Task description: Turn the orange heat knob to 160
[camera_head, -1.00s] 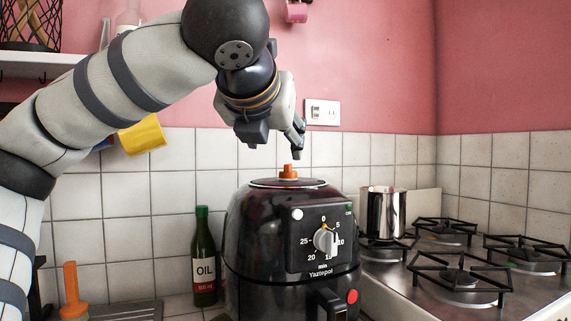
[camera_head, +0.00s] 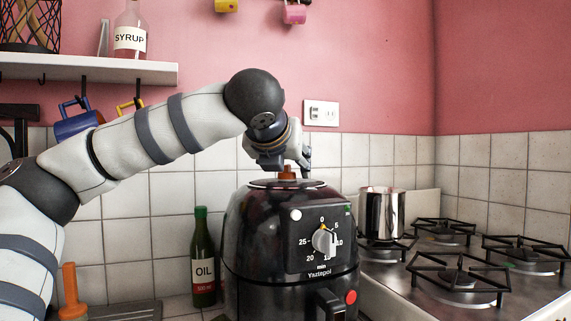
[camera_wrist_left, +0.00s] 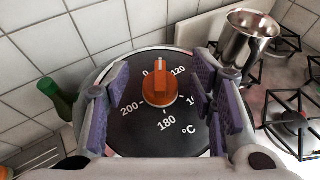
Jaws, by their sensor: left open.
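The orange heat knob (camera_wrist_left: 157,88) sits on top of the black air fryer (camera_head: 250,235); it also shows in the head view (camera_head: 287,172). In the left wrist view its white mark points to the top of the dial (camera_wrist_left: 133,140), between 0 and 120. The 120, 180 and 200 labels are readable; a label at the right is partly hidden by a finger. My left gripper (camera_wrist_left: 160,95) is open above the dial, one finger on each side of the knob, with gaps to it. In the head view my left gripper (camera_head: 290,160) is just over the lid. My right gripper is not in view.
A front timer knob (camera_head: 323,239) is on the air fryer's face. A green oil bottle (camera_head: 203,262) stands left of it. A steel pot (camera_head: 382,214) and the gas hob (camera_head: 470,270) are at right. A shelf (camera_head: 90,68) with a syrup bottle (camera_head: 130,35) is upper left.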

